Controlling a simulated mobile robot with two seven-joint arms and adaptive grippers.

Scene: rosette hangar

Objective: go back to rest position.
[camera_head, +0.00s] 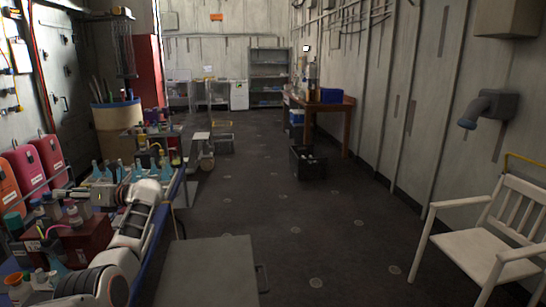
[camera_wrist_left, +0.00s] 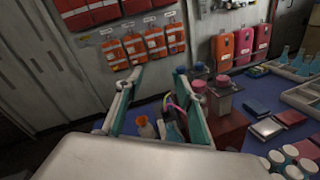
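My left arm (camera_head: 132,226), white and grey, reaches in from the bottom left of the head view over the crowded bench. Its fingers are hard to make out there. In the left wrist view my left gripper (camera_wrist_left: 158,76) shows two fingers spread apart, with nothing held between them. Beyond and below the fingers are a dark red box (camera_wrist_left: 222,127) and small bottles on the blue bench top. I cannot tell from this view how far above them the fingers are. My right arm and right gripper are in neither view.
Red and orange cases (camera_head: 50,155) stand along the left wall. A grey cart top (camera_head: 207,272) is below centre. A white chair (camera_head: 490,243) stands at right. A dark crate (camera_head: 308,162) sits by a wooden table (camera_head: 330,112). The middle floor is clear.

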